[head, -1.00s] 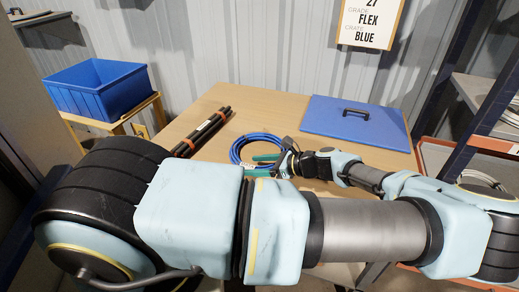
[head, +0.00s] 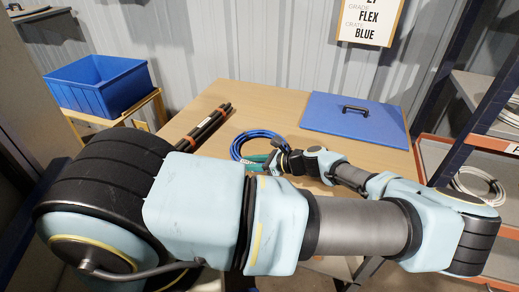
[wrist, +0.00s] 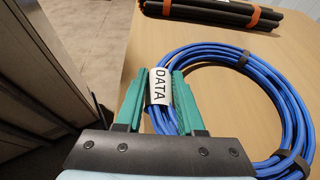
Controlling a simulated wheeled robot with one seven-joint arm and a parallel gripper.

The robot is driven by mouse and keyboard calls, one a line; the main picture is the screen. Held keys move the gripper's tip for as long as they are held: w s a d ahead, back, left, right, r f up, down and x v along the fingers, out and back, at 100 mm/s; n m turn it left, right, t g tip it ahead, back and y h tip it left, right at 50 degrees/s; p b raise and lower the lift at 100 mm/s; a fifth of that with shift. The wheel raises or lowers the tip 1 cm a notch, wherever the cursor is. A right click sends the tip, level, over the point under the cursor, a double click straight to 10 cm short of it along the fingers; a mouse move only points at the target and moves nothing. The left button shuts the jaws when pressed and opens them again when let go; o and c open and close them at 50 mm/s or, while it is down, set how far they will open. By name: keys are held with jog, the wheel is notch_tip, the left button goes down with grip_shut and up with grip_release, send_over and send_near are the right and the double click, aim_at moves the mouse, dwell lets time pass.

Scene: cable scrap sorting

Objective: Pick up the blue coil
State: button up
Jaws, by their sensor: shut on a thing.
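The blue coil (head: 235,148) lies on the wooden table, left of the blue lid, partly hidden behind my gripper. In the wrist view it is a ring of several blue cable turns (wrist: 284,92) with dark ties and a white tag (wrist: 160,86) reading DATA. My gripper (head: 263,161) has green fingers. In the wrist view the gripper (wrist: 160,92) is shut on the tagged bundle at the coil's left side, one finger on each side. The coil appears to rest on or very near the table.
Black rods with orange bands (head: 205,127) lie left of the coil. A blue lid with a handle (head: 335,122) lies at the table's right. A blue crate (head: 105,92) stands on a wooden stand at left. A shelf rack (head: 470,140) stands at right. A wall sign reads FLEX, BLUE (head: 368,20).

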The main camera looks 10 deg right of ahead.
grip_shut()
jog(key=shift+r, duration=0.1)
